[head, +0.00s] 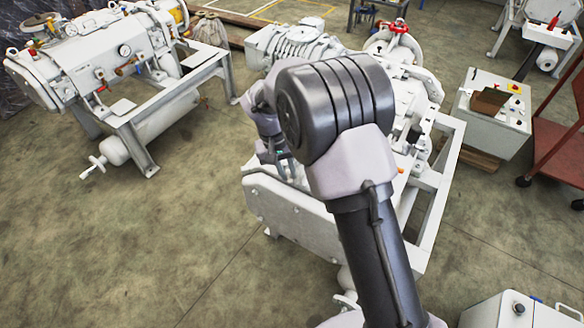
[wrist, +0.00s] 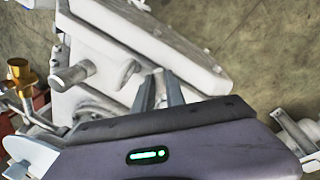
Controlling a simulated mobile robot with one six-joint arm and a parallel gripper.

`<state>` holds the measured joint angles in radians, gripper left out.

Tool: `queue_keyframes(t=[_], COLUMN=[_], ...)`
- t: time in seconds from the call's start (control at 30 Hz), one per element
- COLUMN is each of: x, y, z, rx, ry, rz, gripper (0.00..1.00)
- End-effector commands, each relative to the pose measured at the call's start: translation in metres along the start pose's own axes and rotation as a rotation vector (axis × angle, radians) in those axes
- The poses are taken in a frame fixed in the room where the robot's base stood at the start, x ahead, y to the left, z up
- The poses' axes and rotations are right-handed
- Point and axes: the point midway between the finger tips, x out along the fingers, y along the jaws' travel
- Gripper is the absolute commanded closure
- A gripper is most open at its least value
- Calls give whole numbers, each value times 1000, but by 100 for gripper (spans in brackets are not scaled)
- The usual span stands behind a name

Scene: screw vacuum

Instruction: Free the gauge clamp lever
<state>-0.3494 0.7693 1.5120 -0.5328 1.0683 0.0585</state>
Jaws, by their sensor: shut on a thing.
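My gripper (wrist: 162,80) reaches in over the white vacuum pump unit (wrist: 95,22). Its two grey fingers are close together, with a small pale part, seemingly the gauge clamp lever (wrist: 158,74), between the tips. The lever is mostly hidden by the fingers and blends with the white metal around it. In the head view my gripper (head: 284,166) shows only partly at the left side of the pump unit (head: 300,215), beside my dark arm. The lever cannot be made out there.
A short white stub pipe (wrist: 72,74) and a brass fitting (wrist: 20,70) stand left of the fingers. Another white pump (head: 110,50) stands at the left, a control box (head: 492,115) at the right. The floor between the machines is clear.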

Motion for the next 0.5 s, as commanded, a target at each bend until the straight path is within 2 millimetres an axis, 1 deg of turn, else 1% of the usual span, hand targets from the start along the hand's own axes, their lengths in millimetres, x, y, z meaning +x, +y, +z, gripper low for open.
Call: queue_keyframes(t=[0.5], x=[-6], y=[-21], z=[-8], rx=[456], ry=[-90], rz=[-1], gripper=[100])
